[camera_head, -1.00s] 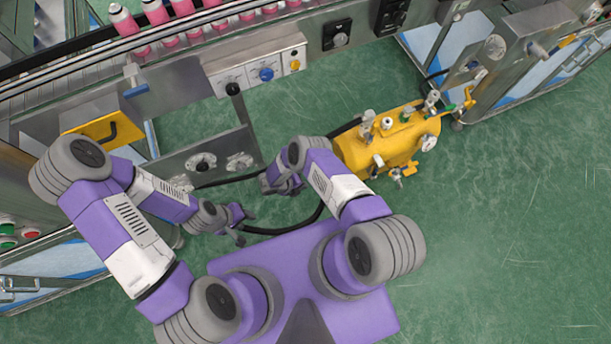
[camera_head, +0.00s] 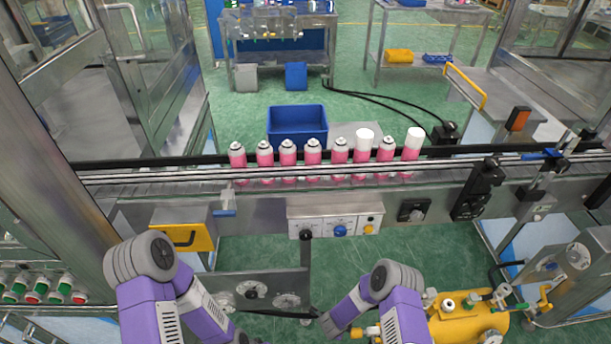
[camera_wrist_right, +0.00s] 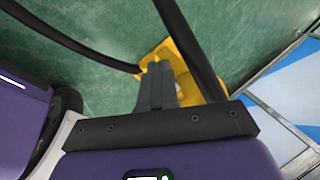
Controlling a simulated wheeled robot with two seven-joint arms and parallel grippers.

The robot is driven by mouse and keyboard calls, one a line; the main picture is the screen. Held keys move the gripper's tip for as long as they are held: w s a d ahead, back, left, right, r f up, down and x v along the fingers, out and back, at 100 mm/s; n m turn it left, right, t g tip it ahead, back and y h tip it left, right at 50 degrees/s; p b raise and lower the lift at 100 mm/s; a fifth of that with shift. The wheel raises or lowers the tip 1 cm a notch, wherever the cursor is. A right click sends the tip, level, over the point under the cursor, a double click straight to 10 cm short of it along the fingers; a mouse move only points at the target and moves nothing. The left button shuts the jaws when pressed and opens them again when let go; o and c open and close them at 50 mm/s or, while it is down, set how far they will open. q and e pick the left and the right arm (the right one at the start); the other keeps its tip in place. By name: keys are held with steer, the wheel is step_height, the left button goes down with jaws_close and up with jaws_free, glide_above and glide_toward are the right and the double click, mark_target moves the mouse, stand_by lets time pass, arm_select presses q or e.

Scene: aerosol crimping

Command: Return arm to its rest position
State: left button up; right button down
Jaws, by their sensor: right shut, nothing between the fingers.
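My right gripper (camera_wrist_right: 158,82) shows in the right wrist view, its fingers together with nothing between them. It points down over the green floor, with dark hoses and a yellow part beyond its tips. In the head view my right arm (camera_head: 385,290) bends down and left in front of the conveyor frame; its fingers cannot be made out there. My left arm (camera_head: 155,285) comes in at the lower left, and its gripper lies below the picture edge.
Pink cans (camera_head: 313,153) stand in a row on the conveyor (camera_head: 130,184), two with white caps. A blue bin (camera_head: 297,124) sits behind it. A control panel (camera_head: 335,222) is on the front. A yellow tank (camera_head: 462,325) stands at lower right, close to my right arm.

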steer(key=s+a+r+n+g+y+p, duration=0.2)
steer(key=s+r+n+y, duration=0.5)
steer(key=s+r+n, duration=1)
step_height(320, 180, up, 2)
steer(key=shift+a+r+n+g+p, duration=0.1)
steer(key=shift+a+n+g+p, duration=0.35)
steer(key=shift+n, duration=0.75)
steer(key=shift+s, duration=0.1)
